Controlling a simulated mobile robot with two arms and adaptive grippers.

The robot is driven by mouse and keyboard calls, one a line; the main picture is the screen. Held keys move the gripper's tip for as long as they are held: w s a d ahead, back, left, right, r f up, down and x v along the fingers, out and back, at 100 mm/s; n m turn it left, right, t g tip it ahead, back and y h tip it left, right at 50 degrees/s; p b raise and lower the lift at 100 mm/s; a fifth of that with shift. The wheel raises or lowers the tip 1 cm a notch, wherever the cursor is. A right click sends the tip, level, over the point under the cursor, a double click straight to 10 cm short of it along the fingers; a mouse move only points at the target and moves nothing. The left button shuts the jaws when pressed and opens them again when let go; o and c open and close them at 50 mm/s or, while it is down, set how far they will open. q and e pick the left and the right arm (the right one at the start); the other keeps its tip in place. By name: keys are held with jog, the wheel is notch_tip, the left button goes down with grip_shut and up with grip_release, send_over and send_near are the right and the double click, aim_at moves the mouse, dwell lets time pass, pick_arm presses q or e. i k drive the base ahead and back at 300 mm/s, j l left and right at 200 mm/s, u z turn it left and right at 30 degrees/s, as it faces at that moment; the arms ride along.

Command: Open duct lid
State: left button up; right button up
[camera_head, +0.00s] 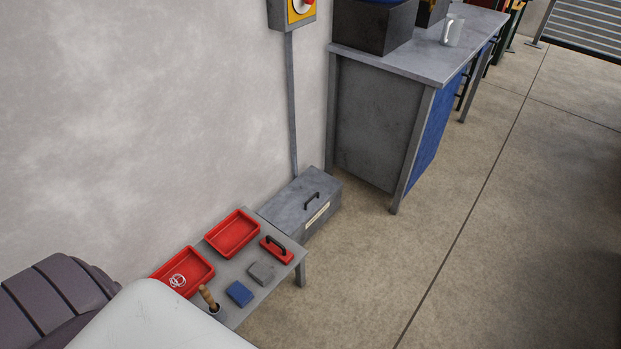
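A grey metal duct box (318,221) stands on the floor against the wall, beyond the low table. Its flat grey lid (295,196) lies shut on top. A black bar handle (312,200) is fixed on the lid, and a pale label strip shows on the box's front side; its text is too small to read. The near left part of the box is partly hidden by the low table. Neither of my grippers is in view.
A low grey table (291,263) holds two red trays (233,233), a red handled block (276,250), grey and blue blocks (239,293) and a wooden-handled tool (208,297). A workbench (440,72) stands beyond. Concrete floor (420,250) is clear at right.

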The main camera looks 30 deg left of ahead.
aim_at(289, 211)
jog(key=i+l+u, duration=0.15)
jog(key=i+u, duration=0.3)
jog(key=i+l+u, duration=0.25)
jog(key=u, duration=0.25)
jog(key=i+l+u, duration=0.65)
jog(key=l+u, duration=0.25)
